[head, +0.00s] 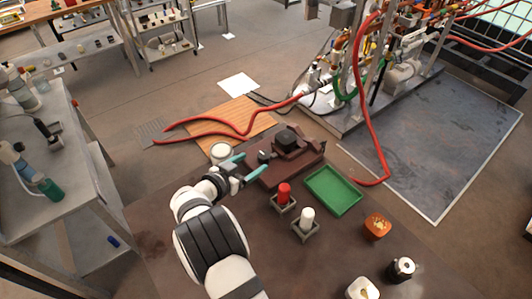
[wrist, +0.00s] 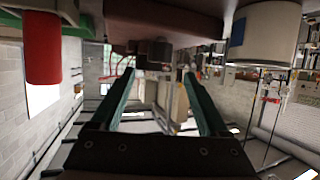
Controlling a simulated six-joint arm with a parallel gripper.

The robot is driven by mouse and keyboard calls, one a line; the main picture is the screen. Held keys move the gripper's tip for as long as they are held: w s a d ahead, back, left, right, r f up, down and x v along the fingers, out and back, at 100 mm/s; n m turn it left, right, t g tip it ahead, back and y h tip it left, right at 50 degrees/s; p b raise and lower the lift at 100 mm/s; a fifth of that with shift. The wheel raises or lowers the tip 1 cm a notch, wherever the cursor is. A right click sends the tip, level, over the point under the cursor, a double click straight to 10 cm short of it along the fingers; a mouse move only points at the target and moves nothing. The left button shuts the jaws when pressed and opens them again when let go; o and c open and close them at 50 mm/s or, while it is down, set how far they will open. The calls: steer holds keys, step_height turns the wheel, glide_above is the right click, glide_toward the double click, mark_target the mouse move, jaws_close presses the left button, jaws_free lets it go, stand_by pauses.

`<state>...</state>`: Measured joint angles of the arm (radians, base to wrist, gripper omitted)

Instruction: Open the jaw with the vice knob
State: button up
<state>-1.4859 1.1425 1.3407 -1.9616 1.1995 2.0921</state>
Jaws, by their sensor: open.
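The vice (head: 285,163) is a dark reddish-brown block on the brown table, with a black part on top. Its small dark knob (head: 263,157) is on the side facing my gripper. My gripper (head: 247,165) has two teal fingers, spread apart with nothing held. The fingertips are close to the knob; I cannot tell whether they touch it. In the wrist view, which appears upside down, the open gripper (wrist: 158,72) points towards the dark knob (wrist: 155,50), seen beyond and between the fingertips. The vice body (wrist: 165,18) is a brown shape at the top.
A white can (head: 221,153) stands left of my gripper. A red cylinder (head: 284,191) and a white cylinder (head: 307,217) stand in small holders to the right. A green tray (head: 333,190) lies right of the vice. Red hoses (head: 215,127) lie beyond the table.

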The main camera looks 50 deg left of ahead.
mark_target(263, 156)
steer(key=x, duration=0.7)
steer(key=shift+w+a+f, duration=0.1)
steer(key=shift+w+f, duration=0.05)
steer(key=shift+w, duration=0.15)
jaws_close()
